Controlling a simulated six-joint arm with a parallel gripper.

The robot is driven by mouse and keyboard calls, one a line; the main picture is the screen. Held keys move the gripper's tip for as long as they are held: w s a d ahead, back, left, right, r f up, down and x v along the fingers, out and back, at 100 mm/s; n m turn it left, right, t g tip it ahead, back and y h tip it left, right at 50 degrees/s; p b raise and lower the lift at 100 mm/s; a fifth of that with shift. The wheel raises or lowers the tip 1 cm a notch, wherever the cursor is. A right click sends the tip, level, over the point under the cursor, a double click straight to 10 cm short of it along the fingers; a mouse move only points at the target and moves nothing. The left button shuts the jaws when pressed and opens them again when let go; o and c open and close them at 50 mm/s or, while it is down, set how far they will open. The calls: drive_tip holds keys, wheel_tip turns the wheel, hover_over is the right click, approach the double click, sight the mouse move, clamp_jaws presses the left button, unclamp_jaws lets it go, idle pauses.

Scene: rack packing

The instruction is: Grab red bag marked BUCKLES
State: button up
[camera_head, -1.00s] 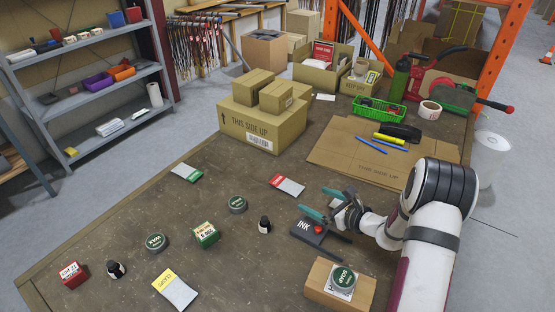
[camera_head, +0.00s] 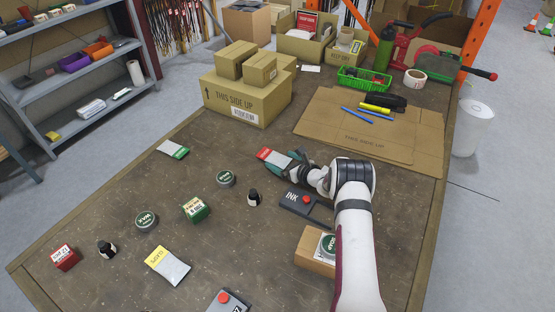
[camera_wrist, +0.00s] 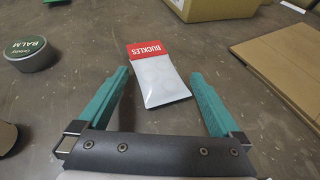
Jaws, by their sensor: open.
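The red-topped bag marked BUCKLES (camera_wrist: 155,75) lies flat on the table in the wrist view, its lower part pale and see-through. It sits ahead of and between the two teal fingers of my gripper (camera_wrist: 160,92), which are wide apart and empty. In the head view the bag's red end (camera_head: 268,154) shows just left of my gripper (camera_head: 300,165), and the gripper hides the rest of the bag. I cannot tell the height of the fingers above the table.
The black INK box (camera_head: 300,203) lies close beside my gripper. A round BALM tin (camera_wrist: 32,54) stands left of the bag. A cardboard box (camera_head: 315,250) with a SOAP tin is beside my arm. A flat cardboard sheet (camera_head: 400,148) lies beyond.

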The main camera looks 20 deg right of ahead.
drive_tip(key=c, duration=1.4)
